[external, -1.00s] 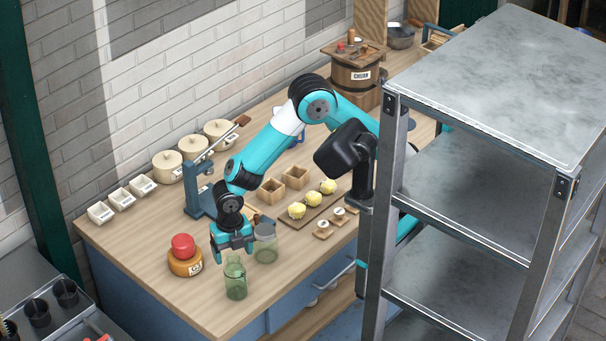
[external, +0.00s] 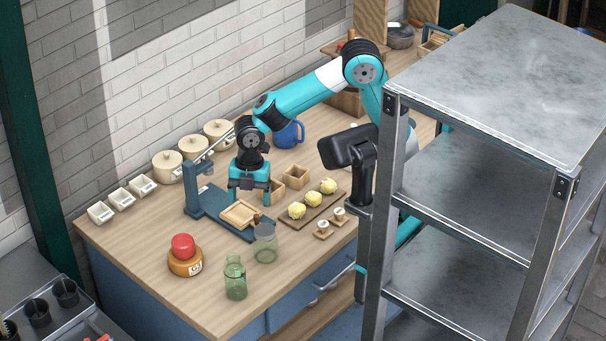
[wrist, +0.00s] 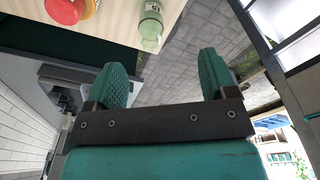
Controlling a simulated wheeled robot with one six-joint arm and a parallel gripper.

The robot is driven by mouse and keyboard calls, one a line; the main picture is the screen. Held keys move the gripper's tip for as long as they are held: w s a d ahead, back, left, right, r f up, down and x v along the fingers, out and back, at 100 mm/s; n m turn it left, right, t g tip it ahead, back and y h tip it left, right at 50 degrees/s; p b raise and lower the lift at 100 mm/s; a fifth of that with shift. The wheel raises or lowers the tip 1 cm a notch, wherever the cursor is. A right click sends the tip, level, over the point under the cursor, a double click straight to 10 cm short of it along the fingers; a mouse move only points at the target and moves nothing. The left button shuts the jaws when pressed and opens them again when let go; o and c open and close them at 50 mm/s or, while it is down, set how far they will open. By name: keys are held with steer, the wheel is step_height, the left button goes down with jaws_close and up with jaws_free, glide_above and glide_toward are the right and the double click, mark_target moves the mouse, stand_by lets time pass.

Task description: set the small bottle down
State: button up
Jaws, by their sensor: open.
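The small bottle (external: 235,278) is green glass and stands upright on the wooden counter (external: 205,315) near its front edge. It also shows at the top of the wrist view (wrist: 151,27). My gripper (external: 249,200) is open and empty, up and behind the bottle, over the blue press stand and wooden tray. In the wrist view its two green fingers (wrist: 166,82) are spread with nothing between them.
A clear jar (external: 265,243) stands right of the bottle, and a round wooden piece with a red knob (external: 184,255) stands left. A blue stand (external: 195,200) with a wooden tray (external: 240,213) lies below my gripper. A board (external: 312,209) with yellow lumps is right. A metal shelf (external: 490,90) stands in front.

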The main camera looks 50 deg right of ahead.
steer(key=s+d+r+m+y, duration=0.1)
steer(key=s+d+r+m, duration=0.1)
steer(key=s+d+m, duration=0.2)
steer(key=s+d+r+m+y, duration=0.2)
steer(key=s+d+m, duration=0.2)
steer(key=d+m, duration=0.7)
steer(key=m, duration=0.2)
steer(key=shift+s+m, duration=0.3)
steer(key=shift+s, duration=0.1)
